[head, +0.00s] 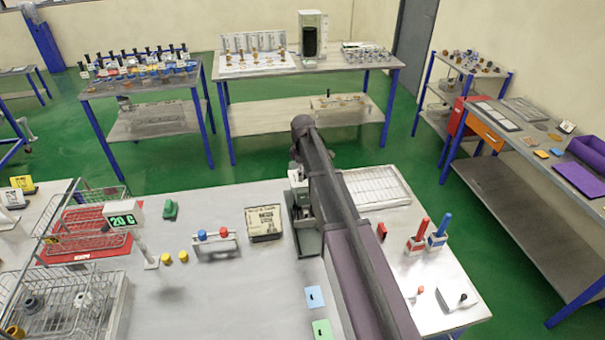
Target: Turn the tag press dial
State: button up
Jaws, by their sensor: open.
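A small press-like device (304,241) with a grey-green base and a pale upright body stands on the near table, right of the dark tin. It may be the tag press, but my arm covers its right side and I cannot make out a dial on it. My arm reaches over the table from the bottom right, and its far end bends down beside the device's upper part. My gripper's fingers are hidden behind the arm, so I cannot tell whether they touch the device.
Left of the device are a dark tin with a cream label (263,222), a grey holder with blue and red knobs (214,243) and wire baskets (68,300). Blue (315,297) and green (322,329) tags lie in front. Red and blue handled clamps (418,236) stand right of my arm.

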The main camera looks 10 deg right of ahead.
grip_shut()
jog(key=shift+m, duration=2.3)
jog(key=shift+s, duration=0.1)
grip_release()
